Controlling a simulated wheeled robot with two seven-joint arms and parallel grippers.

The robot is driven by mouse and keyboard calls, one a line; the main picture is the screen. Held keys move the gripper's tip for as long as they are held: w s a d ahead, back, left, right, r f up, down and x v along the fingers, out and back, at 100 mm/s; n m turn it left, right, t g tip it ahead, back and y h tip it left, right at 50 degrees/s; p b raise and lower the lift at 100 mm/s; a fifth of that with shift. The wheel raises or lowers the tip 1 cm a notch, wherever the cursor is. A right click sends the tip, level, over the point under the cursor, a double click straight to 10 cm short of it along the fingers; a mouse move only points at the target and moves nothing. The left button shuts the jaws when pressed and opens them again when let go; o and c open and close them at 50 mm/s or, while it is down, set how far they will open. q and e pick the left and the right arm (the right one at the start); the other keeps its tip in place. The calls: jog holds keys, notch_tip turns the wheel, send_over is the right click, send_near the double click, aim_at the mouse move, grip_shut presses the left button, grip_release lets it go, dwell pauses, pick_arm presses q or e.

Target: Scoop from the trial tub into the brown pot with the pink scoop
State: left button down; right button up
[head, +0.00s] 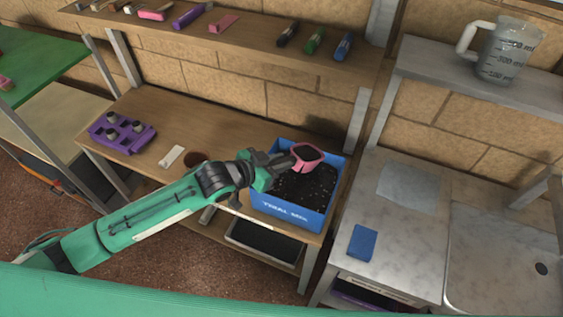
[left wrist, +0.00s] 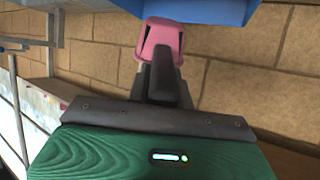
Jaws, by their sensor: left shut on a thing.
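The blue trial tub (head: 291,213) stands on the wooden bench and holds dark, speckled mix. My left gripper (head: 282,162) is shut on the pink scoop (head: 307,153), at the tub's back edge. The scoop is above the mix, its bowl showing a dark inside; I cannot tell whether it holds anything. The left wrist view shows the scoop (left wrist: 160,40) in front of my gripper (left wrist: 165,75), with the blue tub (left wrist: 205,9) at the top edge. The brown pot (head: 196,159) is on the bench left of the tub, partly hidden by my left arm. My right gripper is not in view.
A purple tray (head: 122,138) with small pots and a white strip (head: 171,156) lie left on the bench. A shelf above carries markers (head: 314,41) and small tools. To the right are a grey counter with a blue block (head: 362,243), a sink and a measuring jug (head: 505,52).

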pick_arm(q)
jog(key=shift+s+a+f+t+h+b, duration=0.4)
jog(key=shift+a+t+h+b, duration=0.25)
jog(key=shift+b, duration=1)
jog(key=b, duration=0.1)
jog(key=s+t+h+b, duration=0.1)
jog(key=shift+a+r+b, duration=0.15)
jog(key=shift+a+b, duration=0.2)
jog(key=shift+a+r+h, duration=0.1)
jog(key=shift+r+h, duration=0.05)
jog(key=shift+h, duration=0.1)
jog(key=shift+a+t+b, duration=0.1)
jog(key=shift+t+b, duration=0.15)
jog(key=shift+b, duration=0.1)
